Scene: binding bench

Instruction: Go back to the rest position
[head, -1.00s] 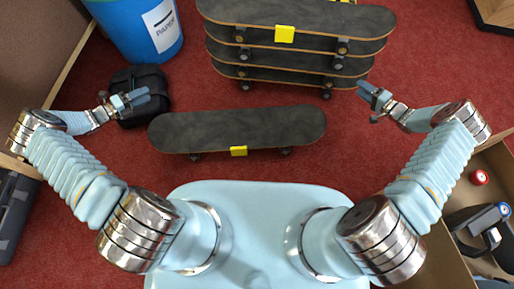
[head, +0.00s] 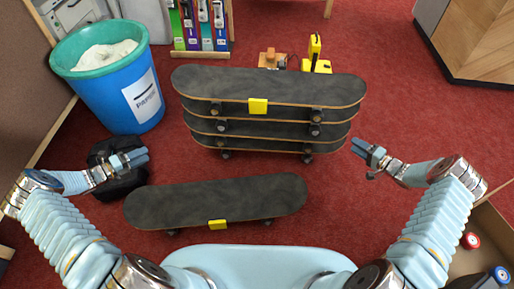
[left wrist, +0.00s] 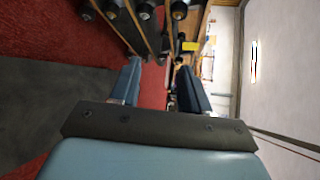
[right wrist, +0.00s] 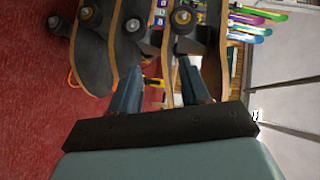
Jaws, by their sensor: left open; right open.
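My left gripper (head: 131,161) is open and empty, in front of a black bag-like object (head: 118,186) at the left of the head view. Its two fingers also show apart in the left wrist view (left wrist: 156,88). My right gripper (head: 366,154) is open and empty, right of the skateboard stack. Its two fingers stand apart in the right wrist view (right wrist: 160,88). Both arms are bent, one on each side of my body. Neither gripper visibly touches anything.
A stack of several dark skateboards (head: 280,86) stands ahead, and one skateboard (head: 230,198) lies nearer, between my arms. A blue paper bin (head: 112,84) stands at the left. A box with a red roll (head: 470,240) is at the lower right. Red carpet (head: 400,90) is clear ahead right.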

